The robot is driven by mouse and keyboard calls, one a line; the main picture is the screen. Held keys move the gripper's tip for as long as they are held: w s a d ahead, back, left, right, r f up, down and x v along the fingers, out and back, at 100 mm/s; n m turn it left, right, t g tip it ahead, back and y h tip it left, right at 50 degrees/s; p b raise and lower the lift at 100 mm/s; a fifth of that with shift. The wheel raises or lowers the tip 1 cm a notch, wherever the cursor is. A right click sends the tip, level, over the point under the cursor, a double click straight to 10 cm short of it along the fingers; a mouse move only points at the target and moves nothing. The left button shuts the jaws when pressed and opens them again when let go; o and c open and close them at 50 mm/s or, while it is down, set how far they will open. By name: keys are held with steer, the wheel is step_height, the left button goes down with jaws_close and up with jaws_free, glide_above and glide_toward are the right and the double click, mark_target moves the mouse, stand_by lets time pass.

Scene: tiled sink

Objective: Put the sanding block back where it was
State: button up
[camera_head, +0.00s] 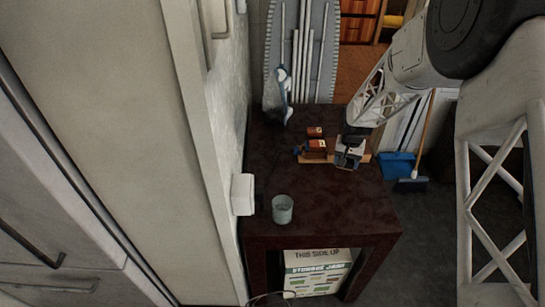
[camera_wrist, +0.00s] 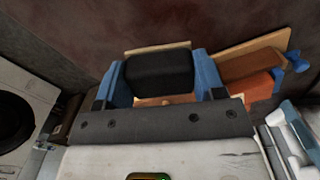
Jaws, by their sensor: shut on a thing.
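My gripper (camera_wrist: 157,84) is shut on a black block with a thin tan edge, which I take to be the sanding block (camera_wrist: 158,69). The blue fingers press on its two sides in the wrist view. In the head view my gripper (camera_head: 349,156) is over the dark reddish-brown table (camera_head: 340,205), at the right end of a light wooden board (camera_head: 322,160). The held block is hard to make out there. I cannot tell whether it touches the surface beneath it.
Two orange-brown blocks, one nearer (camera_head: 316,147) and one farther (camera_head: 315,132), are left of my gripper. A glass (camera_head: 282,209) stands near the table's front left. A blue-and-white object (camera_head: 284,95) stands at the back left. The front right of the table is clear.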

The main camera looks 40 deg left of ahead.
steer(key=s+a+n, duration=0.1)
steer(key=s+a, duration=0.3)
steer(key=s, duration=0.2)
steer(key=s+a+f+n, duration=0.1)
steer(key=s+a, duration=0.4)
steer(key=s, duration=0.2)
steer(key=s+a+n, duration=0.1)
steer(key=s+a, duration=0.4)
steer(key=s, duration=0.1)
steer(key=shift+s+a+f+n, duration=0.1)
steer(key=shift+s+f+n, duration=0.1)
steer(key=shift+n, duration=0.2)
glide_above(272, 156)
steer(key=shift+f, duration=0.7)
steer(key=shift+f, duration=1.75)
steer(key=shift+f, duration=0.15)
steer(key=o, duration=1)
steer(key=shift+c, duration=0.2)
